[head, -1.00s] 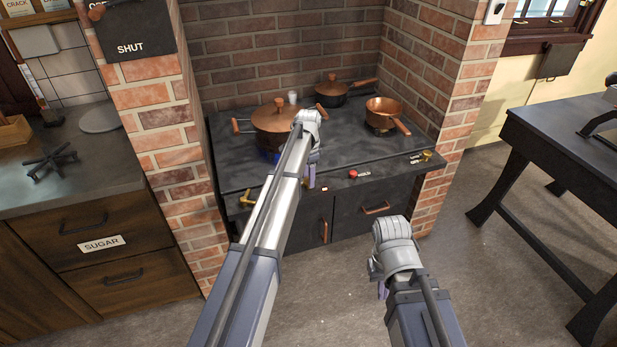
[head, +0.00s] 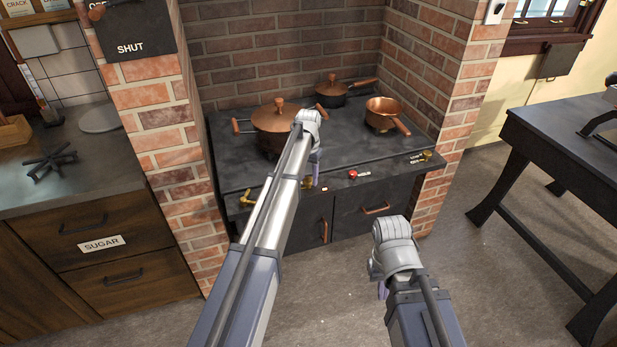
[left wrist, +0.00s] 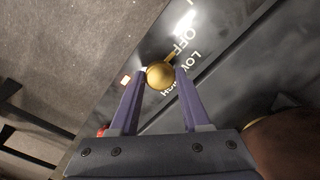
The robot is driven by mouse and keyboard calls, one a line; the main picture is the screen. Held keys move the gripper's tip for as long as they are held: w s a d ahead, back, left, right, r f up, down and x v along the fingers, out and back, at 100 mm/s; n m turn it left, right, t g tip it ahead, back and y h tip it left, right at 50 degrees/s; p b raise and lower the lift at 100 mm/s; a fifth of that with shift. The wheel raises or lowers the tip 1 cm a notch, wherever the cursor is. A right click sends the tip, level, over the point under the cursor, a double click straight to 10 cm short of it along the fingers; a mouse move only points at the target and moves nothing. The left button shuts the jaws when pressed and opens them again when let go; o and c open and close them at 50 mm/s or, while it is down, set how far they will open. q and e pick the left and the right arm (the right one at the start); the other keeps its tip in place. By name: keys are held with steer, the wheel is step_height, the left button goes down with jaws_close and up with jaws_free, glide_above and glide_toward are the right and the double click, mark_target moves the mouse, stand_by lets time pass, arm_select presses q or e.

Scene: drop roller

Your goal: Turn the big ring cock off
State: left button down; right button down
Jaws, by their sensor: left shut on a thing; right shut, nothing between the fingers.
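The left wrist view shows a round brass cock knob (left wrist: 160,76) between the two purple fingers of my left gripper (left wrist: 161,82), which is shut on it. Its thin brass lever points toward the printed OFF; LOW is printed beside it. My right gripper (head: 383,291) is shut and empty, low in front of the stove.
Other front controls are a brass cock (head: 247,198) at left, a red knob (head: 353,174) and a brass cock (head: 425,156) at right. A copper saucepan (head: 383,112) and a dark lidded pan (head: 332,92) stand on the stove. Brick walls enclose it.

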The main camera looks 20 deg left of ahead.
mark_target(309, 180)
stand_by(0.5)
arm_select(q)
steer(key=shift+c, duration=1.9)
jaws_free()
steer(key=shift+r, duration=0.1)
step_height(309, 180, up, 8)
steer(key=p, duration=0.8)
steer(key=shift+f, duration=0.2)
